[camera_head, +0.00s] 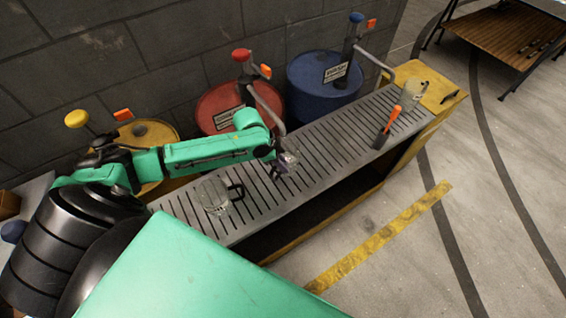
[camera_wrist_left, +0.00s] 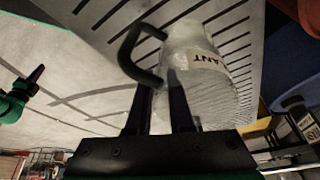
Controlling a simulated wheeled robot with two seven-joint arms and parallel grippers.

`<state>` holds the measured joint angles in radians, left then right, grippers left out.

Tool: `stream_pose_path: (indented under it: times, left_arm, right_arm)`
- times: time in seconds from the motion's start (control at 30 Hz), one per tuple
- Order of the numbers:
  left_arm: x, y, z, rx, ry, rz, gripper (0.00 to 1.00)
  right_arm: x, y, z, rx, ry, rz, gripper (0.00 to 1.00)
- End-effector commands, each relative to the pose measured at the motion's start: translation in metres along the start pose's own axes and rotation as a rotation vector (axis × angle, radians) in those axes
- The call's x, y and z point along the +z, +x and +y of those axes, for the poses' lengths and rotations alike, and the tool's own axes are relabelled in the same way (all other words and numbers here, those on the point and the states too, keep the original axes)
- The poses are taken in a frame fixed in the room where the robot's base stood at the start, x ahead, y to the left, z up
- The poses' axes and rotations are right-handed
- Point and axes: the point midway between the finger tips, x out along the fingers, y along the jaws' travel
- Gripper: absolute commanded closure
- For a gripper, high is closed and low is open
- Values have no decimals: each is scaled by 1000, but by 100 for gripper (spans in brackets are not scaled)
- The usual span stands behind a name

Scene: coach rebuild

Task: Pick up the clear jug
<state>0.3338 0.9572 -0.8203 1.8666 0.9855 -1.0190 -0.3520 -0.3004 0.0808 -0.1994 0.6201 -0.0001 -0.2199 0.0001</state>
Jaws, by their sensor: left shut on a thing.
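The clear jug (camera_head: 291,158) with a dark handle is at my left gripper (camera_head: 279,167), over the slotted grate. In the left wrist view the jug (camera_wrist_left: 212,82) bears a label ending in "ANT", and its black handle reaches between the fingers of my left gripper (camera_wrist_left: 160,105). That gripper is shut on the handle. I cannot tell whether the jug touches the grate. A green arm part with a dark end (camera_wrist_left: 34,78), likely my right gripper, is small at the left of the wrist view; its jaws are unclear.
Another clear jug (camera_head: 214,196) stands on the near end of the grate (camera_head: 335,135). A third clear vessel (camera_head: 412,93) is at the far end, by an orange-handled tool (camera_head: 391,119). Yellow, red (camera_head: 222,103) and blue (camera_head: 318,85) drums with pumps line the wall.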

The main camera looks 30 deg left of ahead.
Motion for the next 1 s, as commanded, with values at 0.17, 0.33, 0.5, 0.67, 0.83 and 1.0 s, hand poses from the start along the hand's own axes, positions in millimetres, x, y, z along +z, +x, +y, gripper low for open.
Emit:
stream_pose_path:
  times: [0.17, 0.33, 0.5, 0.67, 0.83, 1.0]
  left_arm:
    - [-5, -10, -2, -3, 1, 2, 100]
    - [-11, -24, -3, -5, 2, 4, 100]
    - [-17, -28, 7, 0, 4, 2, 100]
    - [-26, -25, 24, -1, 3, 4, 100]
    - [-38, -20, 48, 1, 4, 5, 100]
    - [-52, -16, 75, 0, 4, 6, 100]
  right_arm:
    - [0, 3, -2, -2, 1, 1, 100]
    - [0, 6, -2, -2, 1, 1, 100]
    - [0, 9, -2, -2, 0, 1, 100]
    - [0, 12, -2, -2, 0, 1, 100]
    - [1, 18, -2, -2, 0, 1, 100]
    - [1, 25, -2, -2, 0, 1, 100]
